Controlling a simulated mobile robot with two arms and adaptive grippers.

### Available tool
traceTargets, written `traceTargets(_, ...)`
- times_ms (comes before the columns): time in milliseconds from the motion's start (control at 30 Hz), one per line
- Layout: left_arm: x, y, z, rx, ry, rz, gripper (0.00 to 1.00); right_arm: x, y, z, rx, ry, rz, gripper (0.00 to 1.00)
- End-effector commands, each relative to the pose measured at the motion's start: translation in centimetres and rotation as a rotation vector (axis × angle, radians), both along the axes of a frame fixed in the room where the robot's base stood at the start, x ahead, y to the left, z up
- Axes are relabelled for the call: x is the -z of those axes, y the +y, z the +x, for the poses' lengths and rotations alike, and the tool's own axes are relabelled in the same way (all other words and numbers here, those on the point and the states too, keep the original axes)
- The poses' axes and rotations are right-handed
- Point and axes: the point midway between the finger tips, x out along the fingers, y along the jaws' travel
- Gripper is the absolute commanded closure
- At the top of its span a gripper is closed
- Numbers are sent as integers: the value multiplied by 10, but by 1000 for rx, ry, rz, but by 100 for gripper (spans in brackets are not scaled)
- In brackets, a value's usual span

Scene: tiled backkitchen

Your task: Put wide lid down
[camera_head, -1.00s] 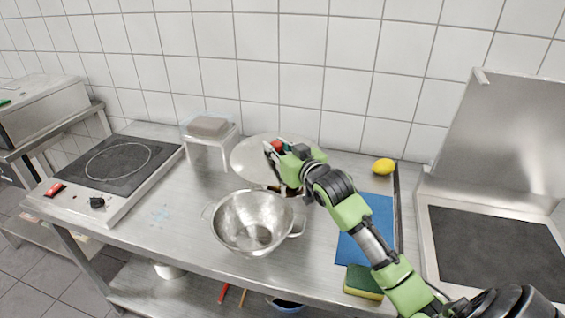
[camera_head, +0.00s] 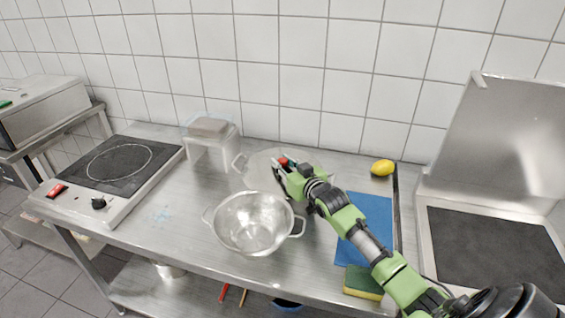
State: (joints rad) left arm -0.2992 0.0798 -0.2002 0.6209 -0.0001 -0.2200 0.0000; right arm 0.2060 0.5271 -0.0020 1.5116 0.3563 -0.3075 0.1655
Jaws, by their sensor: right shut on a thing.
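The wide lid (camera_head: 258,167) is a pale metal disc behind the colander in the middle of the counter. A small handle loop (camera_head: 239,161) shows at its left edge; whether it belongs to a pot under the lid I cannot tell. My right gripper (camera_head: 281,167) is shut on the lid near its top, where a bit of red shows between the fingers. The gripper and arm hide the lid's right side. Whether the lid touches what is below it I cannot tell. My left gripper is not in view.
A metal colander (camera_head: 250,222) stands close in front of the lid. A clear stand with a grey block (camera_head: 209,127) is at the back left. A hob (camera_head: 117,165) is further left. A blue mat (camera_head: 366,225), lemon (camera_head: 382,168) and sponge (camera_head: 363,283) lie right.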

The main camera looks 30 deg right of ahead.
Motion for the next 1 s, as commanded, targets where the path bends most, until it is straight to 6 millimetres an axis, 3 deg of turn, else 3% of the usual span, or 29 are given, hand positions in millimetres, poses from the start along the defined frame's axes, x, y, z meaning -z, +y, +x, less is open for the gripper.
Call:
traceTargets(133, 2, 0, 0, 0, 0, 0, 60, 2, 0, 0, 0, -2, 0, 100)
traceTargets(167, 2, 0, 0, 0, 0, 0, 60, 3, 0, 0, 0, 0, 0, 73)
traceTargets(200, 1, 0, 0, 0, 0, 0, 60, 3, 0, 0, 0, 0, 0, 63)
traceTargets(533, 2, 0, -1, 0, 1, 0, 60, 3, 0, 0, 0, 0, 0, 61)
traceTargets(733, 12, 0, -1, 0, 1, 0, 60, 6, 1, -1, -1, 0, 0, 61)
traceTargets(1000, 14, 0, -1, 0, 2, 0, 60, -7, 3, -47, -1, 0, -2, 61)
